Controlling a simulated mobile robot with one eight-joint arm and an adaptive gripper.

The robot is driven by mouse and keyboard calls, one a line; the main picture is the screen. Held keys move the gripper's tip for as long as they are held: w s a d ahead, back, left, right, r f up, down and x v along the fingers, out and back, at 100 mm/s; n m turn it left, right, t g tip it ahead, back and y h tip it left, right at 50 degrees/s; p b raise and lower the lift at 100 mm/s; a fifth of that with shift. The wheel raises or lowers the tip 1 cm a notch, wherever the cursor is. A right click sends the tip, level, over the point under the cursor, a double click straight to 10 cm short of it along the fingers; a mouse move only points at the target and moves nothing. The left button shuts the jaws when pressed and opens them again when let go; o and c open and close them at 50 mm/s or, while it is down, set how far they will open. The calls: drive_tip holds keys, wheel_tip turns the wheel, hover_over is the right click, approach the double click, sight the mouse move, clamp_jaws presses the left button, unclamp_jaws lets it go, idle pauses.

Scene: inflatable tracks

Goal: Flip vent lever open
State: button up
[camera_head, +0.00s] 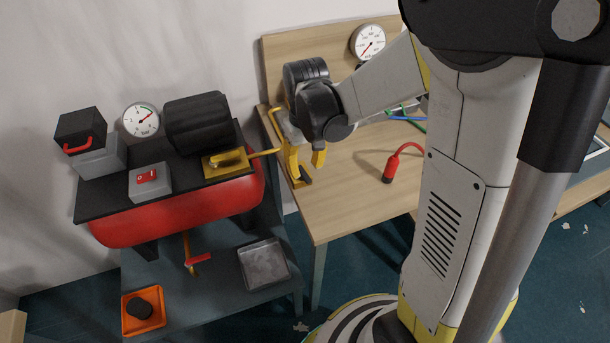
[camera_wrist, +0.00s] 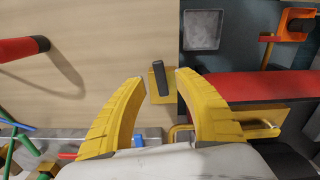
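A short dark lever (camera_wrist: 160,75) stands on a yellow plate (camera_wrist: 163,98) at the table's edge, in the wrist view. It shows between and beyond my fingertips, with no contact visible; the labels do not tell if it is the vent lever. In the head view that plate (camera_head: 302,182) is partly hidden under my gripper (camera_head: 308,168). My gripper (camera_wrist: 160,82) is open and empty, pointing down. Another yellow fitting (camera_head: 228,162) with a lever-like part lies on the red tank's top. A red-handled part (camera_head: 198,259) hangs below the tank.
The red tank (camera_head: 190,207) carries a gauge (camera_head: 140,119), a black motor (camera_head: 197,124) and a red switch (camera_head: 147,177). A grey tray (camera_head: 263,264) and orange tray (camera_head: 130,310) lie on the lower shelf.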

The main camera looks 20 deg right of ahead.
sight(306, 176)
drive_tip(key=shift+f+b, duration=0.45)
drive_tip(key=shift+f, duration=1.15)
clamp_jaws()
